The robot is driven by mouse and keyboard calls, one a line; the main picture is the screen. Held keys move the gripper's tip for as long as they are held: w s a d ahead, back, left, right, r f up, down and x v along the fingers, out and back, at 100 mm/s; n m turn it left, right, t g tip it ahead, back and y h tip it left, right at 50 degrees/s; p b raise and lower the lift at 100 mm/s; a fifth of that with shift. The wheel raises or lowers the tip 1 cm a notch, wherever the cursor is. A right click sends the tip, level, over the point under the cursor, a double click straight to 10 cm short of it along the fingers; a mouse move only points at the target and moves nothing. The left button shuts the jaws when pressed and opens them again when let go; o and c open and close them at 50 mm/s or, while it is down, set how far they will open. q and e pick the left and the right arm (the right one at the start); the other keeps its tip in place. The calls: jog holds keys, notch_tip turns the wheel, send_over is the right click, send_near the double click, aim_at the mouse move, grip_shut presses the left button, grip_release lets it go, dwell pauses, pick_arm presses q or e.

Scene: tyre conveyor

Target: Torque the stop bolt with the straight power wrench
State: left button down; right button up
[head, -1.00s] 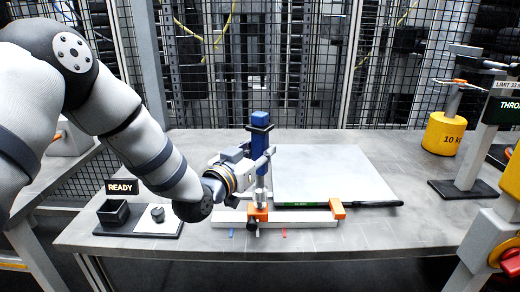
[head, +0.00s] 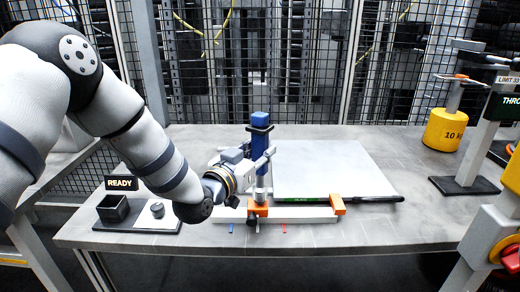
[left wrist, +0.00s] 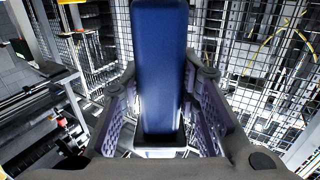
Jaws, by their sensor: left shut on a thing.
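My left gripper (head: 262,162) is shut on the straight power wrench (head: 260,136), a blue upright tool with a grey lower shaft. In the left wrist view the wrench's blue body (left wrist: 160,65) stands between the two finger pads. The wrench's lower end is over the orange stop block (head: 258,208) on the white rail (head: 290,213). The stop bolt itself is hidden there, and I cannot tell whether the wrench touches it. My right gripper is not in view.
A black stand with an open box (head: 113,208) and a READY sign (head: 121,184) is at left. A second orange block (head: 337,204) ends the rail. A pale plate (head: 320,168) lies behind it. A yellow 10 kg weight (head: 444,130) stands at right.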

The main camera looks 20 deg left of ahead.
pick_arm(q)
jog(key=shift+f, duration=0.95)
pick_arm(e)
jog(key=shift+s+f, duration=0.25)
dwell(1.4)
pick_arm(q)
jog(key=shift+s, duration=0.1)
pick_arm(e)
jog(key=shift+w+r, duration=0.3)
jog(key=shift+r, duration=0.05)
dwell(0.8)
pick_arm(q)
jog(key=shift+f, duration=0.1)
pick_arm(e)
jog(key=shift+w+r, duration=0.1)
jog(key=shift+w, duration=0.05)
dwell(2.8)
